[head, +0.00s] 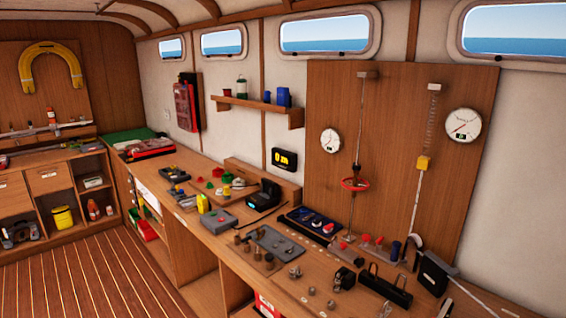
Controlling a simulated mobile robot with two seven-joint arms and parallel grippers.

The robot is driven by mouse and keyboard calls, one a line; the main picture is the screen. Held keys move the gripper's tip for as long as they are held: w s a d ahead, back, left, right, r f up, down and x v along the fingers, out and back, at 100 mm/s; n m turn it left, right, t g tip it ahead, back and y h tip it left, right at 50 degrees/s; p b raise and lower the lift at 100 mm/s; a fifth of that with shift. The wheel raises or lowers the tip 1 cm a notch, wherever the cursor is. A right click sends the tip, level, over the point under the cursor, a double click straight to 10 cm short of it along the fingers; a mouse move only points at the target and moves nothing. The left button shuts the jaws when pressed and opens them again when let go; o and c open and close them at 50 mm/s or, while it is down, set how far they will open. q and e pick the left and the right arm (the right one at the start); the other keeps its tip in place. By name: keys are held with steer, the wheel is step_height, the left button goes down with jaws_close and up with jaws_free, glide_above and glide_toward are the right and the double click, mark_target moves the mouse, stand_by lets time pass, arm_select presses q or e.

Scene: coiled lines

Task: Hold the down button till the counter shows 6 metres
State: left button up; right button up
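The counter (284,159) is a small black display on the wall above the bench, left of the wooden panel. It shows yellow characters that look like "0 m". I cannot make out which control is the down button. A grey box (220,220) with a small red spot on top sits on the bench, left of a black device (264,196) with a small blue-lit screen. Any markings on these are too small to read. Neither of my grippers can be made out in the head view.
The long wooden bench (215,251) is crowded with small parts. A grey tray (280,242), a dark tray (312,222) and red-topped pieces (366,238) lie toward the right. A wooden panel (395,125) carries two gauges, a red ring and a spring. The striped floor (85,275) is clear.

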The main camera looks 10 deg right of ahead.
jaws_close()
stand_by(1.4)
